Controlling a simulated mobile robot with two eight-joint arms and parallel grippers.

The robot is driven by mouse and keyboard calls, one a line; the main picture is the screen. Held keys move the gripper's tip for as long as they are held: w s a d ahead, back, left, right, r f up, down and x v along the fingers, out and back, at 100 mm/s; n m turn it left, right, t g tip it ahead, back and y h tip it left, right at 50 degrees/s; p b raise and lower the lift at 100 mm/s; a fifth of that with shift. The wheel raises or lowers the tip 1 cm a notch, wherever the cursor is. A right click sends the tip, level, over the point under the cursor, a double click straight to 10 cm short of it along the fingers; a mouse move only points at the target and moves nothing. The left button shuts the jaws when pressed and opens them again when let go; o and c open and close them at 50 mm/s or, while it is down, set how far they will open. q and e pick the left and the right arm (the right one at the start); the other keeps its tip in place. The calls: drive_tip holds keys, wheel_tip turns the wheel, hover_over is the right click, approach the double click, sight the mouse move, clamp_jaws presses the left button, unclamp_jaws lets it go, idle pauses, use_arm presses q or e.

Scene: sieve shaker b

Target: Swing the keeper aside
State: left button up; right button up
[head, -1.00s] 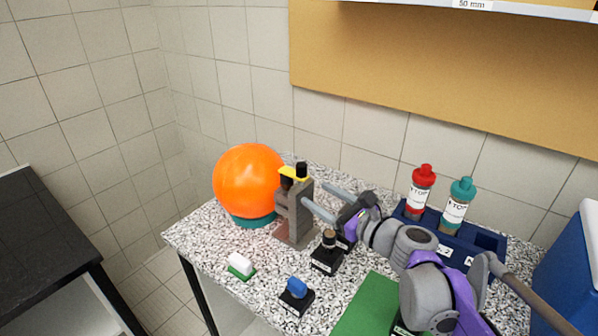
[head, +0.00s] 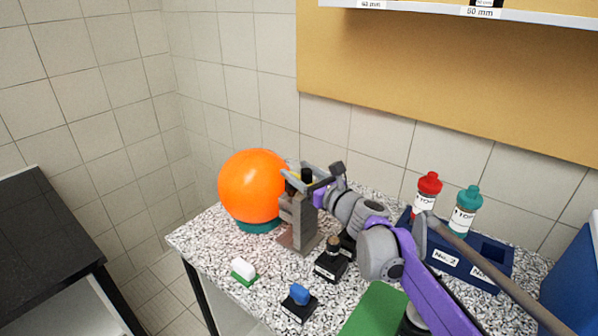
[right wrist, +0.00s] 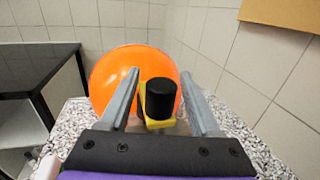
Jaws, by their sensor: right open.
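The keeper is a yellow bar (right wrist: 160,123) with a black knob (right wrist: 160,98), on top of a grey upright stand (head: 299,226). The black knob (head: 307,176) also shows in the head view, with the yellow mostly hidden by my fingers. My right gripper (right wrist: 160,75) is open, with one finger on each side of the knob and a gap visible on both sides. In the head view my right gripper (head: 296,174) is level with the top of the stand, coming from the right. My left gripper is not in view.
An orange ball (head: 250,186) on a teal base stands close behind the stand. A black block with a knob (head: 331,265), a blue-topped block (head: 298,302) and a white-topped block (head: 243,270) are in front. A blue rack (head: 455,262) holds red-capped and teal-capped bottles at right.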

sight(301, 178)
clamp_jaws()
idle(0.3)
